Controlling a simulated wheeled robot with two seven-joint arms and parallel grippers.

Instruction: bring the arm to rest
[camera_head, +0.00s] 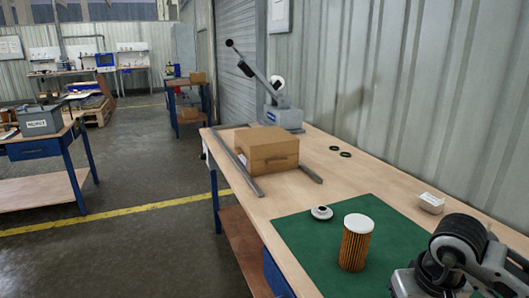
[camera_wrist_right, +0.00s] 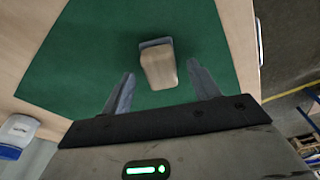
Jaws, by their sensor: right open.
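My right gripper (camera_wrist_right: 162,88) is open in the right wrist view, with its two fingers apart over the green mat. A tan block-like thing with a grey end (camera_wrist_right: 160,68) shows beyond and between the fingertips. I cannot tell what it is or see any contact. In the head view my right arm (camera_head: 465,258) is at the lower right, above the mat's corner; its fingers do not show clearly there. My left arm is not in view.
A pleated orange filter cartridge (camera_head: 355,245) with a white top stands upright on the green mat (camera_head: 305,245). A small white cap (camera_head: 321,212) lies behind it. A cardboard box (camera_head: 268,150), two black rings (camera_head: 339,151) and a small white box (camera_head: 431,203) are on the bench.

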